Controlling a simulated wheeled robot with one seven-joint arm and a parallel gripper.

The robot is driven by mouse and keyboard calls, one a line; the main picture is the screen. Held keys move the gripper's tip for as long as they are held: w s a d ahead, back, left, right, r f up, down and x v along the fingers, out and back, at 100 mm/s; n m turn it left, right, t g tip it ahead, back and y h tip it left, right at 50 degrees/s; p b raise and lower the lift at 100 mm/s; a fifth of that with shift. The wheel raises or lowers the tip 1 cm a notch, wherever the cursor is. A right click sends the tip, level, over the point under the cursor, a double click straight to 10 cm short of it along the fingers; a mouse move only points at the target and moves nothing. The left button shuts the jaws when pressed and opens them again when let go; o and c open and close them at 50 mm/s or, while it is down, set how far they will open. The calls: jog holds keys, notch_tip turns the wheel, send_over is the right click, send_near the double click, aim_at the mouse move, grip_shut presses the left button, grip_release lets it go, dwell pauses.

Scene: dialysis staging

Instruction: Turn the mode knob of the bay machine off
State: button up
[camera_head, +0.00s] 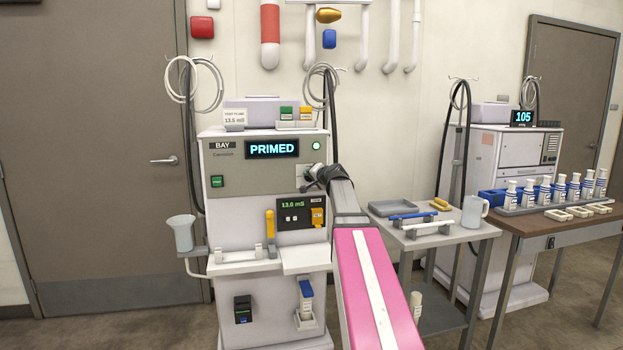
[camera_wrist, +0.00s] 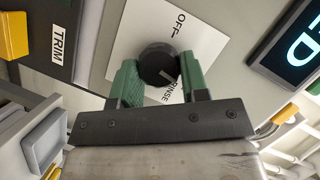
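The bay machine (camera_head: 262,180) stands against the wall in the head view, with "PRIMED" on its display (camera_head: 272,149). Its mode knob (camera_wrist: 158,65) is round and black on a white plate (camera_wrist: 200,45) marked OFF and RINSE in the wrist view. A pale mark on the knob's near side lies towards the RINSE lettering. My gripper (camera_wrist: 160,72) has its green fingers on either side of the knob, close against it with no clear gap. In the head view my gripper (camera_head: 316,176) is at the panel's right side and hides most of the knob.
Below the display are a conductivity screen (camera_head: 294,205) reading 13.0 mS, a yellow-handled lever (camera_head: 270,224) and a yellow button (camera_head: 317,216). A green switch (camera_head: 217,181) is at the left. A grey side table (camera_head: 440,238) with a tray and jug stands right of my arm.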

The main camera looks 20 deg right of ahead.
jog(key=shift+n, duration=0.3)
jog(key=shift+a+n+g+h, duration=0.2)
jog(key=shift+n+h, duration=1.3)
jog(key=shift+n, duration=0.7)
jog(key=shift+a+n+g+h, duration=0.1)
jog(key=shift+a+n+h, duration=0.15)
jog(key=shift+n+h, duration=1.6)
jog(key=shift+a+n+g+h, duration=0.15)
jog(key=shift+n+h, duration=1)
jog(key=shift+n, duration=1.4)
jog(key=o, duration=0.9)
jog(key=shift+o, duration=0.2)
jog(key=shift+a, duration=0.1)
jog(key=v, duration=1)
jog(key=shift+s, duration=0.35)
